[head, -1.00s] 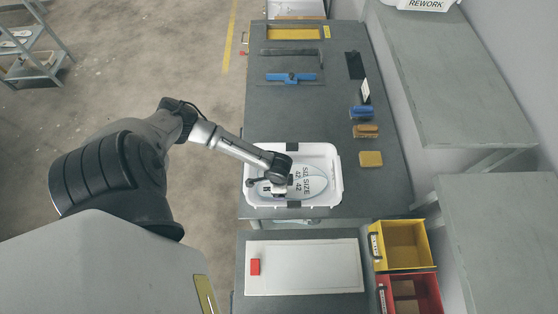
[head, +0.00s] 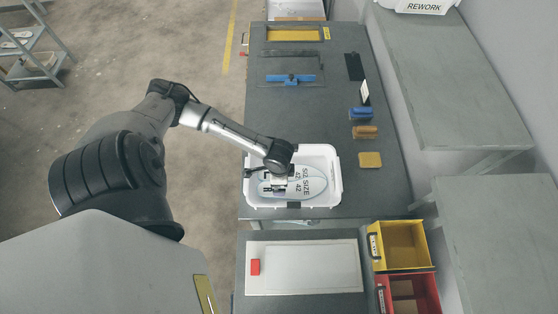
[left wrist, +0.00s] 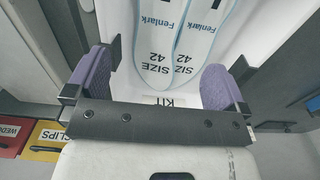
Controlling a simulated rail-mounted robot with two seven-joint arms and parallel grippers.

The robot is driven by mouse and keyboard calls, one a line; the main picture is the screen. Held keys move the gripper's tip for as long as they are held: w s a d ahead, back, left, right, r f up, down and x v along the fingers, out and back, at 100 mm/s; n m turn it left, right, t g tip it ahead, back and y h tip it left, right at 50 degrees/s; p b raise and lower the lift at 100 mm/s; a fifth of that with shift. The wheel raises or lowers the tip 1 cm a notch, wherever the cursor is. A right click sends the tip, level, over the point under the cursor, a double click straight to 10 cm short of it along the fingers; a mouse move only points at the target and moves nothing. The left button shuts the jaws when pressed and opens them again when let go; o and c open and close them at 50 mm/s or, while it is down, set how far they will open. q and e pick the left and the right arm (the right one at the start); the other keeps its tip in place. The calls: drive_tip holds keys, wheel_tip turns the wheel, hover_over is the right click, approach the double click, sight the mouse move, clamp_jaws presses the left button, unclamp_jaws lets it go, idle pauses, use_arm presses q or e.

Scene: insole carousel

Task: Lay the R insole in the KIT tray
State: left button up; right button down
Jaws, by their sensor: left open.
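The white KIT tray (head: 318,157) stands at the near end of the long grey table. Its KIT label (left wrist: 171,102) shows in the left wrist view. Two pale insoles lie side by side in the tray, a left-hand one (left wrist: 163,35) and a right-hand one (left wrist: 207,42), both printed Fenlark SIZE 42. They also show in the head view (head: 314,186), partly covered by my gripper. Their L or R letters are cut off. My left gripper (head: 279,187) is over the tray, its purple fingers apart and empty in the left wrist view (left wrist: 157,80). My right gripper is not in view.
In front stands a second table with a white board (head: 310,267) and a red block (head: 255,267). A yellow bin (head: 404,245) and a red bin (head: 411,293) stand at its right. Brushes and a yellow block (head: 370,159) lie right of the tray.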

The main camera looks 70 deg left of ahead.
use_arm(q)
drive_tip(key=s+d+r+m+t+h, duration=0.1)
drive_tip(key=d+r, duration=0.2)
drive_tip(key=d, duration=0.4)
drive_tip(key=s+d+r+t+h, duration=0.1)
drive_tip(key=s+d+r, duration=0.15)
drive_tip(key=d, duration=0.45)
drive_tip(key=s+a+r+n+t+y, duration=0.1)
drive_tip(key=s+r+n, duration=0.2)
drive_tip(key=s, duration=0.2)
drive_tip(key=shift+a+r+n+t+y, duration=0.15)
drive_tip(key=shift+r+n+t+y, duration=0.15)
drive_tip(key=shift+r+y, duration=0.1)
wheel_tip(320, 180, up, 14)
drive_tip(key=p, duration=1.4)
drive_tip(key=shift+w+f, duration=0.1)
